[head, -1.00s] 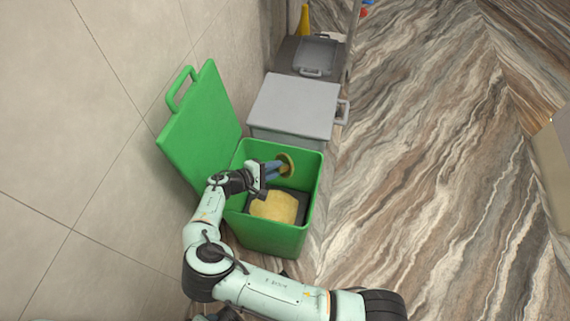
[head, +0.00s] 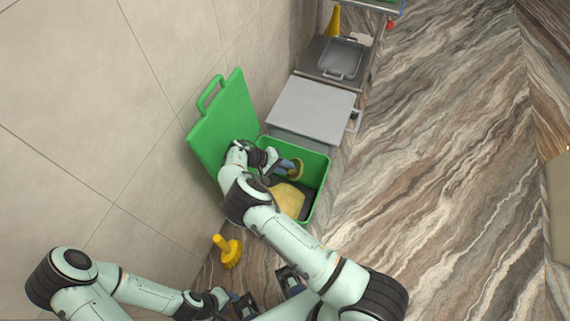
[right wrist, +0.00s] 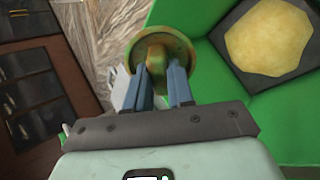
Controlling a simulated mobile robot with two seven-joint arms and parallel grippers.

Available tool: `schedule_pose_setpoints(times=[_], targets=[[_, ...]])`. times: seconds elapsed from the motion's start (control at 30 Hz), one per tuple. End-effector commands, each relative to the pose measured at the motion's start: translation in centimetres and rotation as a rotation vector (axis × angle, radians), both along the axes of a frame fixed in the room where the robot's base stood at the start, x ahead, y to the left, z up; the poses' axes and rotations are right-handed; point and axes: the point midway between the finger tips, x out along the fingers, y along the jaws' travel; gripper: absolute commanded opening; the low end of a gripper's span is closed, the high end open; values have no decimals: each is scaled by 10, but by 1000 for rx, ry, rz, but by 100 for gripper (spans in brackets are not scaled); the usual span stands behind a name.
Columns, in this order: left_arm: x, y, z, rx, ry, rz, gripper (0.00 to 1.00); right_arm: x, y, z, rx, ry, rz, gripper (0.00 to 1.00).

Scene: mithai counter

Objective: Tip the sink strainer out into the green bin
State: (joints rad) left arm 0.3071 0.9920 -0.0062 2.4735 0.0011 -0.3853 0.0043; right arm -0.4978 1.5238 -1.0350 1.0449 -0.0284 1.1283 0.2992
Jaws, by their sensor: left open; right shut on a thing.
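The green bin (head: 323,180) stands by the wall with its lid (head: 222,118) raised. My right gripper (head: 287,164) reaches into its mouth and is shut on the sink strainer (head: 297,169), a round, brassy, olive-rimmed piece. In the right wrist view the strainer (right wrist: 178,42) is held by a thick middle part between the blue fingers. I cannot tell what is in it. A yellow lump (head: 288,198) lies on a dark surface inside the bin; it also shows in the right wrist view (right wrist: 268,37). My left gripper (head: 238,302) is open at the bottom, away from the bin, partly hidden.
A grey lidded bin (head: 312,104) stands just behind the green bin. Beyond it are a grey tray (head: 340,58) and a yellow object (head: 334,20). A yellow plunger-like object (head: 228,250) stands on the floor near the wall. The floor to the right is clear.

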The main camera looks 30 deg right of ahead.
Motion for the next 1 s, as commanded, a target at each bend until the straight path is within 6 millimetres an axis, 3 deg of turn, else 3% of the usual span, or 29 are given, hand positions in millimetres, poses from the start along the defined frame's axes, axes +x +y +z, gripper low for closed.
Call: schedule_pose_setpoints(times=[0.03, 0.2, 0.7, 1.0], targets=[[7, 0, 13, 0, -8, -1, 43, 2, -1, 12, 41, -22, -6, 0], [8, 0, 16, 0, -10, 0, 43, -1, -4, 19, 237, -92, -8, 0], [-2, 0, -4, 1, 2, 0, 43, -5, -13, 41, 659, -239, -5, 0], [-7, 0, -15, 0, 7, 0, 43, -5, -14, 50, 775, -277, 0, 0]])
